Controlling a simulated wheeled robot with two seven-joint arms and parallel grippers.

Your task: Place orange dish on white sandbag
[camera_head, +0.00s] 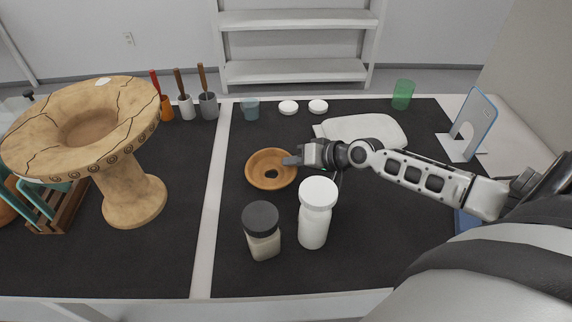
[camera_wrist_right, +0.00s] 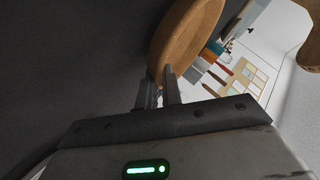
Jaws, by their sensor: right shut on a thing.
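My right gripper (camera_head: 291,160) is shut on the dish's right rim. In the right wrist view the dish (camera_wrist_right: 184,32) stands beyond my fingertips (camera_wrist_right: 160,82), which pinch its edge. I cannot tell whether the dish touches the mat. The white sandbag (camera_head: 358,128) lies flat behind my right forearm, to the right of the dish; my arm hides part of its front edge. My left gripper does not show.
A white bottle (camera_head: 313,222) and a dark-lidded jar (camera_head: 262,238) stand in front of the dish. A large cracked pottery stand (camera_head: 128,190) is at left. Two white lids (camera_head: 288,107), a teal cup (camera_head: 250,109) and a green cup (camera_head: 403,94) stand at the back.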

